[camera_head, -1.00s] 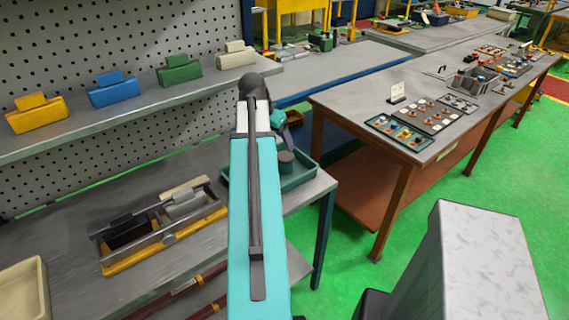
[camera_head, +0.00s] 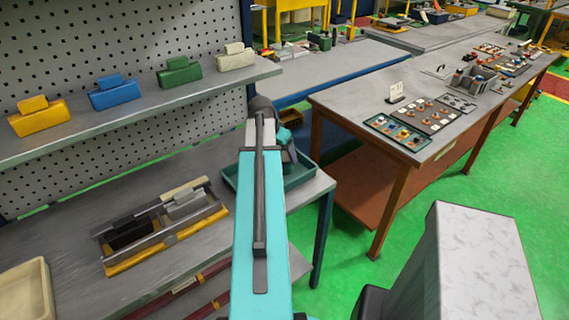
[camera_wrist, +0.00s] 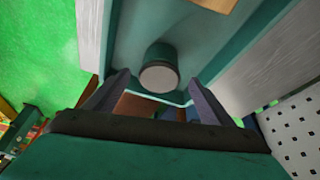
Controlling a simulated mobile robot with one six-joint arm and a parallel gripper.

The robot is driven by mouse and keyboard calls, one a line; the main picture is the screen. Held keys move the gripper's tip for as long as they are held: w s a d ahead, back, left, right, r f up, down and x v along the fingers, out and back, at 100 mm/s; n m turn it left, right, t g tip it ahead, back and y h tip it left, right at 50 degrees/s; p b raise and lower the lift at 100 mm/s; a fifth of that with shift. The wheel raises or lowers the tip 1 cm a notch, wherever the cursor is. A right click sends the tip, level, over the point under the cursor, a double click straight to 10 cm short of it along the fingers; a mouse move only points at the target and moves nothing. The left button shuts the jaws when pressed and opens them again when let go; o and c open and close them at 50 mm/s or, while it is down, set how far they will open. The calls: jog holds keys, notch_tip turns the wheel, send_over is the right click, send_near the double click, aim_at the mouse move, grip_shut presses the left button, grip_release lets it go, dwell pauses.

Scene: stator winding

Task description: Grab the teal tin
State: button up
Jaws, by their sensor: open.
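The teal tin (camera_wrist: 160,68) is a short dark teal cylinder with a pale grey round end. In the wrist view it stands in a teal tray (camera_wrist: 125,30), close to the tray's edge. My gripper (camera_wrist: 157,80) is open, with one finger on each side of the tin in the picture. I cannot tell whether the tin is fully between the fingers or just beyond them, but no contact shows. In the head view my arm and wrist hide the tin, and the tray (camera_head: 300,178) shows only in part.
On the same bench, left of the tray, stands a grey and yellow toolbox-like holder (camera_head: 170,245). A cream bin (camera_head: 25,295) is at the lower left. A shelf (camera_head: 140,110) with yellow, blue, green and cream blocks runs above. A second table (camera_head: 400,165) stands to the right.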

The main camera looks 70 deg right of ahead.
aim_at(283, 157)
jog(key=shift+f, duration=0.1)
dwell(0.3)
jog(key=shift+p+x, duration=1.3)
jog(key=shift+x, duration=1.2)
jog(key=c, duration=1.4)
jog(key=shift+r+b, duration=1.6)
jog(key=shift+r, duration=3.4)
